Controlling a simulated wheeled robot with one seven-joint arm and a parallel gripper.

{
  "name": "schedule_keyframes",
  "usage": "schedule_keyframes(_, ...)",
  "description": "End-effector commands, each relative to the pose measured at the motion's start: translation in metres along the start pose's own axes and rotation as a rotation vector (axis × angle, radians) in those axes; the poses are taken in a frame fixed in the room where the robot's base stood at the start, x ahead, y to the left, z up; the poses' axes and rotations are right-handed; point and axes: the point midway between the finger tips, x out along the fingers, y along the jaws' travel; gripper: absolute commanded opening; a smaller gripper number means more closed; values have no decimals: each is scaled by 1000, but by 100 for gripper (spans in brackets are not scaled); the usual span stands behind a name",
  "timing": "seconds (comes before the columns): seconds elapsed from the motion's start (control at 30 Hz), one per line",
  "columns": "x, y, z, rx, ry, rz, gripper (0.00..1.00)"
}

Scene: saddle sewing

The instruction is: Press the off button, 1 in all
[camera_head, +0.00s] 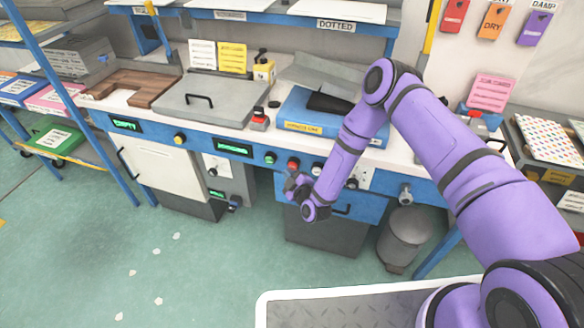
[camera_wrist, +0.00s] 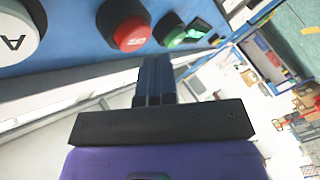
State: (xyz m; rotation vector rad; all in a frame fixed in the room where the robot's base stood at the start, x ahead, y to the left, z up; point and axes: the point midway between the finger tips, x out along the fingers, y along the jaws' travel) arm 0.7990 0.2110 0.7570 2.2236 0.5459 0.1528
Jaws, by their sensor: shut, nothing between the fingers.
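A red button (camera_head: 293,163) sits on the blue front panel of the bench, and I take it for the off button. It also shows near the top of the wrist view (camera_wrist: 131,35), with pale lettering too small to read. A green button (camera_wrist: 182,38) is just to its right in the wrist view. My gripper (camera_head: 293,184) is in front of the panel, just below the red button in the head view. In the wrist view my gripper (camera_wrist: 155,68) is shut and empty, and its tips point toward the panel. I cannot tell whether they touch it.
The panel also carries a green display (camera_head: 234,148) and several knobs. A red-topped device (camera_head: 260,119) stands on the bench above. A bin (camera_head: 405,238) stands at the right below.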

Motion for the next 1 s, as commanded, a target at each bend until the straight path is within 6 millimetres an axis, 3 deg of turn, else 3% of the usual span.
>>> schedule_keyframes(1.0, 6, 4, 4, 0, 0, 0, 0)
